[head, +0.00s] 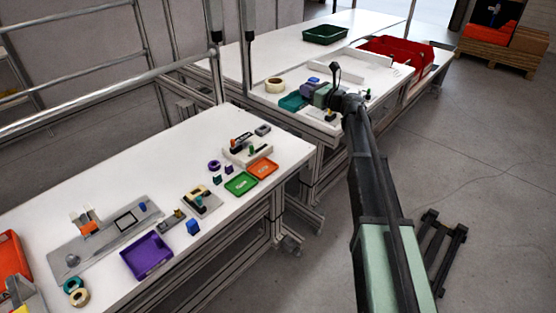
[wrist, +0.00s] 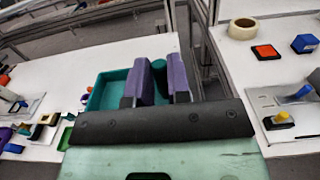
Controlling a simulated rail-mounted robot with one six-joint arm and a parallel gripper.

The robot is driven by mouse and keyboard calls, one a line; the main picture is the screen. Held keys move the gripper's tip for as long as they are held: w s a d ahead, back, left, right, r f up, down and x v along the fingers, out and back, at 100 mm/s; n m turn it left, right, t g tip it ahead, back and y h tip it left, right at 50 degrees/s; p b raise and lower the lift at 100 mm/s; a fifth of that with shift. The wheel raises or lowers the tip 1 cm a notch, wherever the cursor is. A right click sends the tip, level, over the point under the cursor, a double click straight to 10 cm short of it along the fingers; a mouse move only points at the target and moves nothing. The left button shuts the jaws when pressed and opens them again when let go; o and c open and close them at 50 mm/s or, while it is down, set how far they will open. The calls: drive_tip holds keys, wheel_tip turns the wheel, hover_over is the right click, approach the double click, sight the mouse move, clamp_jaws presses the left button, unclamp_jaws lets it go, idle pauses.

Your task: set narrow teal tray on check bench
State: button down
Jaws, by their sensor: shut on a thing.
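The narrow teal tray (head: 291,102) shows in the head view in front of the middle white bench's left part. In the wrist view the tray (wrist: 108,92) lies left of the fingers, with a teal part between them. My gripper (head: 311,88) is shut on the tray; its purple fingers (wrist: 160,78) stand on both sides of that teal part. In the wrist view the tray appears over the gap side of the near white bench (wrist: 50,70). Its height above the benches is hard to tell. The gripper body hides part of the tray.
A tape roll (head: 274,85) stands on the middle bench (head: 258,97), left of the tray. The near bench (head: 110,175) holds a purple tray (head: 147,256), a green tray (head: 241,184) and an orange tray (head: 262,168). A dark green bin (head: 325,34) and red bins (head: 398,50) stand farther back.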

drive_tip(key=shift+w+d+f, duration=0.15)
drive_tip(key=shift+f, duration=0.1)
wheel_tip(320, 180, down, 20)
drive_tip(key=b, duration=2)
drive_tip(key=shift+w+d+f+b, duration=0.1)
drive_tip(key=shift+w+d+b, duration=0.05)
drive_tip(key=shift+b, duration=0.15)
drive_tip(key=shift+r+p, duration=0.3)
drive_tip(key=shift+f, duration=0.2)
drive_tip(key=c, duration=1.1)
unclamp_jaws()
drive_tip(key=shift+r, duration=0.25)
drive_tip(key=v, duration=1.2)
drive_tip(key=shift+f, duration=0.1)
